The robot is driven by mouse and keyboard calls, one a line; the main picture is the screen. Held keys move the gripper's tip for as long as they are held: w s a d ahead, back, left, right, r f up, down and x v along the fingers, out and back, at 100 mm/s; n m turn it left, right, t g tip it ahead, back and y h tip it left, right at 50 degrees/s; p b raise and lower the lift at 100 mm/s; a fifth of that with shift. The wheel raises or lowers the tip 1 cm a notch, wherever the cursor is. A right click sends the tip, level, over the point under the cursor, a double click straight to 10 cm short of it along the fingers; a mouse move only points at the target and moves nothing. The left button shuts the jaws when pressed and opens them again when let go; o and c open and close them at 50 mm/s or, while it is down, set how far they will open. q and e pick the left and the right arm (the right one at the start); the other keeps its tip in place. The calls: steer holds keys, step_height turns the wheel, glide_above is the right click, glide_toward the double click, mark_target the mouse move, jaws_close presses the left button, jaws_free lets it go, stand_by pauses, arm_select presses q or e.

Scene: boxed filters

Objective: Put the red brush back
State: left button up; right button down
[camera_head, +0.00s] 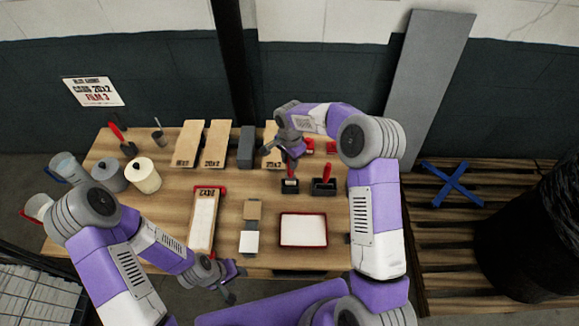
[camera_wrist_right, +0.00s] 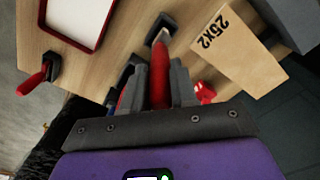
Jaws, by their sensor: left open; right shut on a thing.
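My right gripper (camera_head: 290,155) is shut on a red brush (camera_head: 291,169), near the back middle of the table. In the right wrist view the red brush (camera_wrist_right: 159,70) lies between the fingers, its pale tip pointing away towards a dark holder (camera_wrist_right: 166,22). In the head view a small dark holder (camera_head: 290,186) is just below the brush; I cannot tell whether the tip is inside it. A second dark holder (camera_head: 324,188) to its right has another red-handled tool (camera_head: 327,172) standing in it. My left gripper (camera_head: 228,278) is open and empty at the table's front edge.
A red-rimmed white tray (camera_head: 303,243) lies in front. A long red-ended frame (camera_head: 203,222) and small blocks (camera_head: 252,210) lie left of it. Boxes marked 20x2 (camera_head: 215,143) and a grey block (camera_head: 247,147) stand at the back. Round canisters (camera_head: 143,175) are at left.

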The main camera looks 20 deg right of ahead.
step_height(320, 180, down, 4)
steer(key=shift+r+p, duration=0.15)
steer(key=shift+p, duration=0.2)
steer(key=shift+w, duration=0.1)
steer(key=shift+f, duration=0.25)
steer(key=shift+f+b, duration=0.15)
steer(key=shift+b, duration=0.2)
steer(key=c, duration=0.9)
jaws_free()
steer(key=shift+r, duration=0.2)
